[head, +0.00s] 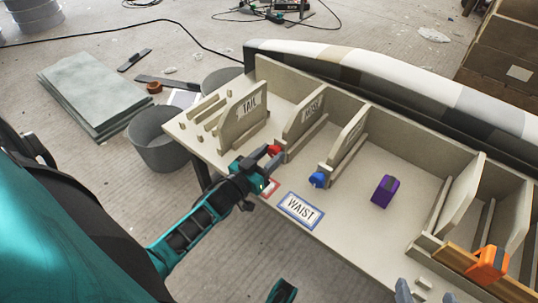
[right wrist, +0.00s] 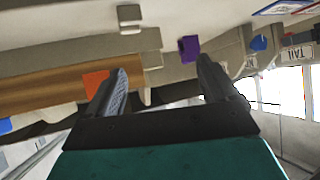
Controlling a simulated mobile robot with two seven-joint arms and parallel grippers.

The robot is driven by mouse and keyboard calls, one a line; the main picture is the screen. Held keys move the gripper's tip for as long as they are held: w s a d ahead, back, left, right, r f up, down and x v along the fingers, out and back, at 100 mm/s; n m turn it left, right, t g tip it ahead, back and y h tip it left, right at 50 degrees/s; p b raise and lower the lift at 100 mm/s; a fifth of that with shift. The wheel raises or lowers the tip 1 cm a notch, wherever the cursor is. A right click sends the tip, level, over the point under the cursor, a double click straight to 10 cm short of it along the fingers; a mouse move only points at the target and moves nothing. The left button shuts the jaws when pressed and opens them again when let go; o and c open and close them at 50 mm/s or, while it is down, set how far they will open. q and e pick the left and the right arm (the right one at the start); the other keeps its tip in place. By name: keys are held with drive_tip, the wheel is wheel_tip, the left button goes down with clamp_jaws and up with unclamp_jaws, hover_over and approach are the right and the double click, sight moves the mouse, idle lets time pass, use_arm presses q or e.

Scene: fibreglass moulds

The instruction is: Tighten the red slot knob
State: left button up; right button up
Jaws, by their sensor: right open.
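The red slot knob (head: 274,150) shows at the front end of a slot in the pale bench, largely covered by my left gripper. My left gripper (head: 268,160) is at the knob, its dark fingers right against or around it. I cannot tell whether they touch it or how far they are closed. My right gripper (right wrist: 162,82) is open, with nothing between its fingers in the right wrist view. Its grey fingertips (head: 424,293) also show at the bottom right of the head view. The red knob cannot be made out in the right wrist view.
A blue knob (head: 317,179), a purple block (head: 385,191) and an orange block (head: 487,263) are on the bench (head: 345,218). Upright panels (head: 244,117) divide it. A WAIST label (head: 301,210) lies in front. A grey bin (head: 157,140) stands left of the bench.

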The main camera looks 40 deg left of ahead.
use_arm(q)
drive_tip(key=o, duration=0.4)
drive_tip(key=shift+o, duration=0.2)
drive_tip(key=shift+s, duration=0.1)
drive_tip(key=s+a+p, duration=0.1)
drive_tip(key=s+p, duration=0.2)
drive_tip(key=s, duration=0.9)
drive_tip(key=shift+s, duration=0.35)
use_arm(e)
drive_tip(key=shift+s+d+r+h, duration=0.25)
drive_tip(key=shift+d+r+h, duration=0.05)
drive_tip(key=shift+d+r, duration=0.2)
drive_tip(key=shift+r, duration=0.1)
